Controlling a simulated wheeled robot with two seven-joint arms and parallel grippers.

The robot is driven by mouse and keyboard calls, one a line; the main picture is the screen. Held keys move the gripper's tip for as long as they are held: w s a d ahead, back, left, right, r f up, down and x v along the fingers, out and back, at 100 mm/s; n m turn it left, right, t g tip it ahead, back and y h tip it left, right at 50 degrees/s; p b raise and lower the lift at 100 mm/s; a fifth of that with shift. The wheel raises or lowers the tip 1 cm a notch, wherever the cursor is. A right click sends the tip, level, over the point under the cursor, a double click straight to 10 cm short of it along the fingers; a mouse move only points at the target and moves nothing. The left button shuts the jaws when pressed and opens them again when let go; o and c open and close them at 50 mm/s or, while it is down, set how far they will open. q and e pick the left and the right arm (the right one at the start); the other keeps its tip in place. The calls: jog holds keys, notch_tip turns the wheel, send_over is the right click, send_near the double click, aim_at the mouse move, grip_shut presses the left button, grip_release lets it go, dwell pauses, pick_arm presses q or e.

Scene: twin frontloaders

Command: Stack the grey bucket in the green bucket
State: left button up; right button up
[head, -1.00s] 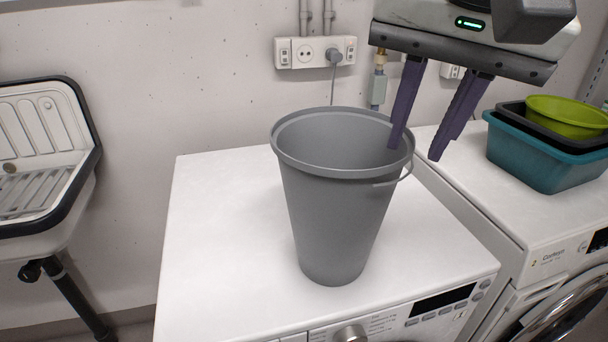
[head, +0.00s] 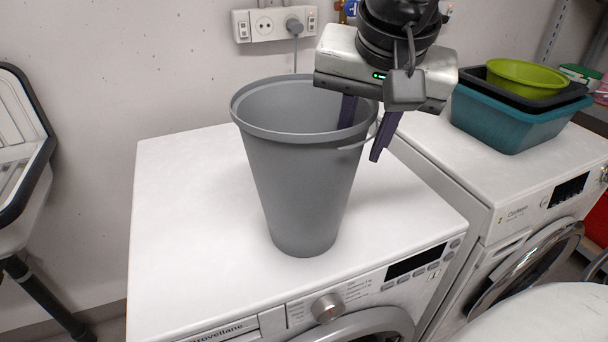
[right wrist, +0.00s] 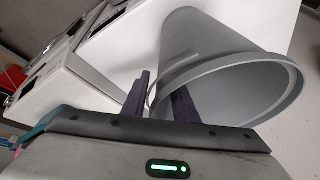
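The tall grey bucket (head: 305,185) stands upright on the left white machine in the head view. It also shows in the right wrist view (right wrist: 205,55), with its rim close to the fingers. My right gripper (head: 361,140) is at the bucket's right rim. Its dark purple fingers are apart, one inside the bucket and one outside, with the rim between them (right wrist: 160,95). A lime-green round container (head: 525,77), the only green vessel in view, lies in a black tub at the right. My left gripper is not in view.
The black tub (head: 572,97) sits in a teal tub (head: 510,122) on the right washing machine. The left machine's white top (head: 185,210) is clear around the bucket.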

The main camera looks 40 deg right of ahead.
grip_shut()
dwell(1.4)
